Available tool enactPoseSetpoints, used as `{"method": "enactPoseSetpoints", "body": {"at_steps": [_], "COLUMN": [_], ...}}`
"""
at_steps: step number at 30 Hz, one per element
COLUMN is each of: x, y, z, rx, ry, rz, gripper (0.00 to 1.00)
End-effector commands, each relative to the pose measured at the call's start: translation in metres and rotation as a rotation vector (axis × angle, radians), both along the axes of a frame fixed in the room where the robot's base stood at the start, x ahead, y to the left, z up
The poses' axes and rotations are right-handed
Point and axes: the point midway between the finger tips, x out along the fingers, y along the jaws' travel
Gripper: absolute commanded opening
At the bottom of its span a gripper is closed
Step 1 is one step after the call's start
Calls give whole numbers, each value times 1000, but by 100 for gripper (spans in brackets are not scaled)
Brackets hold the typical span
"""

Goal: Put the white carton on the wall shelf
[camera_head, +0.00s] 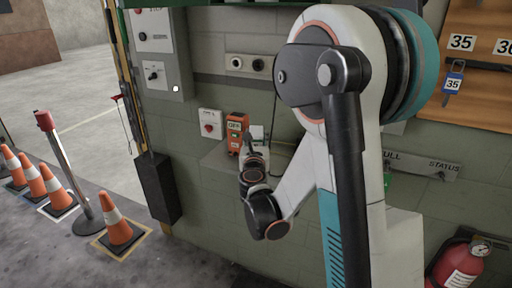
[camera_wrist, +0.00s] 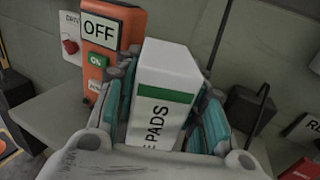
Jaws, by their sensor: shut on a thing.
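The white carton (camera_wrist: 165,72), with a green stripe and the partly hidden word "PADS", stands between the teal fingers of my gripper (camera_wrist: 162,108) in the wrist view. The fingers are shut on its two sides. In the head view my gripper (camera_head: 254,157) is at the wall shelf (camera_head: 216,158), and a bit of the carton (camera_head: 257,131) shows behind it. The grey shelf top (camera_wrist: 52,118) shows at left in the wrist view. The carton's lower end is hidden by my gripper, so I cannot tell whether it touches the shelf.
An orange box marked OFF (camera_head: 237,133) stands on the shelf just left of the carton; it also shows in the wrist view (camera_wrist: 108,32). A dark block (camera_wrist: 248,108) is at right. Cones (camera_head: 118,229) and a fire extinguisher (camera_head: 462,264) stand farther off.

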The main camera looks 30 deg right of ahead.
Motion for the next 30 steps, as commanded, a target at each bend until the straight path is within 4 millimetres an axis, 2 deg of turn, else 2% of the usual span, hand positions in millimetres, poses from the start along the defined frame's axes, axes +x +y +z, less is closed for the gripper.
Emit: {"method": "enactPoseSetpoints", "body": {"at_steps": [1, 3, 14, 15, 18, 30], "x": [0, 0, 0, 0, 0, 0], "y": [0, 0, 0, 0, 0, 0], "z": [-11, -17, -19, -20, -18, -15], "rx": [0, 0, 0, 0, 0, 0], "ry": [0, 0, 0, 0, 0, 0], "rz": [0, 0, 0, 0, 0, 0], "gripper": [13, 13, 13, 40, 58, 58]}}
